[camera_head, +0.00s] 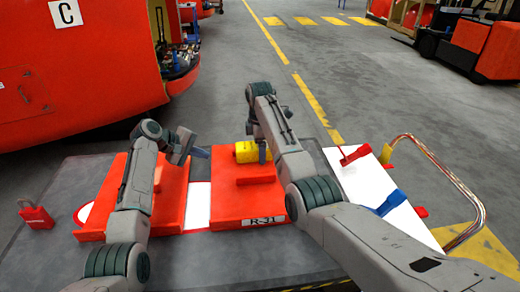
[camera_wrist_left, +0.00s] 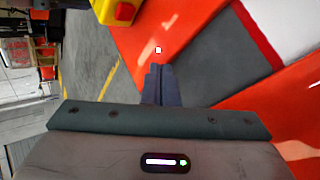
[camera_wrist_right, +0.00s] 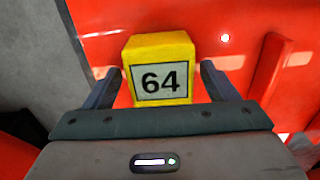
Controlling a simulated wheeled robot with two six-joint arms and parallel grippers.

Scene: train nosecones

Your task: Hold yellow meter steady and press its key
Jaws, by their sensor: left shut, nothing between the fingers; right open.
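The yellow meter (camera_head: 245,153) sits at the far edge of a red panel marked R-31. In the right wrist view the meter (camera_wrist_right: 162,50) shows a white label reading 64. My right gripper (camera_wrist_right: 160,72) is open, with one finger on each side of the meter and small gaps visible. In the left wrist view the meter (camera_wrist_left: 103,12) is at the top edge, and a red key (camera_wrist_left: 125,12) shows on it. My left gripper (camera_head: 203,152) is shut and empty, to the left of the meter and apart from it; its closed tips (camera_wrist_left: 160,68) point over the red panel.
A second red panel (camera_head: 172,200) lies under my left arm. A red padlock (camera_head: 37,216) is at the table's left end. Red and blue clamp-like items (camera_head: 390,202) and a bent metal tube (camera_head: 470,200) lie at the right. The grey table front (camera_head: 210,262) is clear.

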